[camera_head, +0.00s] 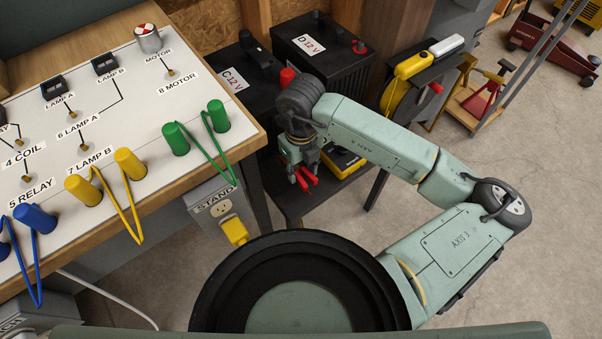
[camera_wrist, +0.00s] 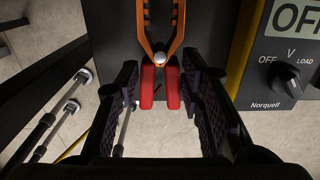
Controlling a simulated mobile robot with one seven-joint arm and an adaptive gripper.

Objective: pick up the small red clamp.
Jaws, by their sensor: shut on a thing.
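The small red clamp (camera_wrist: 147,88) has two red handles and orange metal jaws joined at a round pivot. In the wrist view it is between the two dark fingers of my gripper (camera_wrist: 160,86), with its orange jaws pointing to the top of the picture. My gripper is shut on the red handles. In the head view, my gripper (camera_head: 303,170) points down and the red clamp (camera_head: 308,179) shows at its fingertips, beside the bench and over the dark low shelf. The fingers partly hide the clamp there.
A yellow meter (camera_head: 344,162) is close to my gripper; its dark face (camera_wrist: 284,90) shows at right in the wrist view. Black batteries (camera_head: 322,52) stand behind. The wooden bench (camera_head: 255,133) with colored plugs is at left. Open floor (camera_head: 556,150) is at right.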

